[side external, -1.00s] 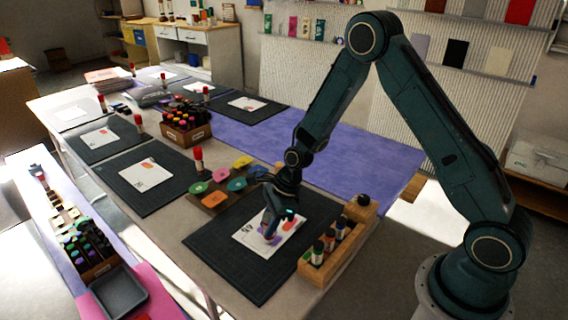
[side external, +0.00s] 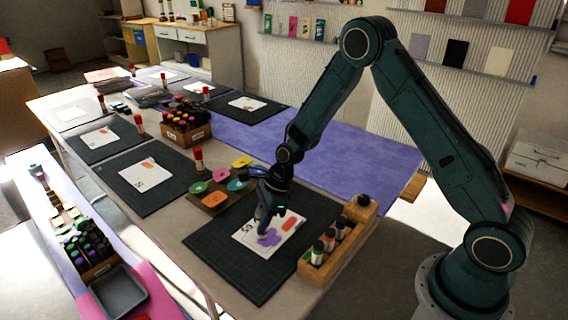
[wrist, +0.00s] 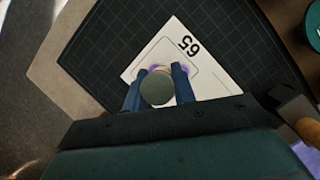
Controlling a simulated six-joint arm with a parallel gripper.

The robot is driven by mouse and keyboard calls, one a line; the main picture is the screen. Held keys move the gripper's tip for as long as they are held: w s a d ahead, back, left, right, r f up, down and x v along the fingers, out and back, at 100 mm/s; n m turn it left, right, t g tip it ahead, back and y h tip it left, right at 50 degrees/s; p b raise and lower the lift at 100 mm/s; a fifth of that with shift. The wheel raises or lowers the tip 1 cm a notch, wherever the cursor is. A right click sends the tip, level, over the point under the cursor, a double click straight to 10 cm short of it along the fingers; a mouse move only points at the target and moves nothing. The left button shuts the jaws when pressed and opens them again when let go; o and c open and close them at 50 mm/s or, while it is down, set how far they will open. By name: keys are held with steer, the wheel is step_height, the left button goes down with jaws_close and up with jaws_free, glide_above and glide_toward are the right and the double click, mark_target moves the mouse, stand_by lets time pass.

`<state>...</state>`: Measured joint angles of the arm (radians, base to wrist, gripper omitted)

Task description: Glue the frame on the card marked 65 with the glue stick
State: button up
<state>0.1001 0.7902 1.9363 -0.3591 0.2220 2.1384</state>
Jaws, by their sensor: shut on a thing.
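The white card marked 65 (side external: 244,240) lies on the dark cutting mat nearest me; its 65 also shows in the wrist view (wrist: 187,46). A thin printed frame outline shows on it in the wrist view. The card bears a purple patch (side external: 270,239) and an orange-red shape (side external: 289,224). My gripper (side external: 262,226) points down over the card, shut on the glue stick (wrist: 158,89), seen from its round grey end. Purple shows beside both fingers in the wrist view. The stick's lower end is hidden, so contact with the card is unclear.
A wooden rack (side external: 341,246) of bottles stands right of the mat (side external: 215,245). A tray (side external: 213,199) of coloured pads lies behind it, with a red-capped stick (side external: 198,160) nearby. Other mats with cards lie farther left. The purple table cover (side external: 345,165) is largely clear.

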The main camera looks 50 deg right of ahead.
steer(key=shift+w, duration=0.25)
steer(key=shift+w+f, duration=0.1)
steer(key=shift+w, duration=0.6)
steer(key=shift+w, duration=0.7)
steer(key=shift+a, duration=0.15)
steer(key=shift+a, duration=0.45)
steer(key=shift+a, duration=0.1)
steer(key=shift+s+a, duration=0.15)
steer(key=shift+a, duration=0.35)
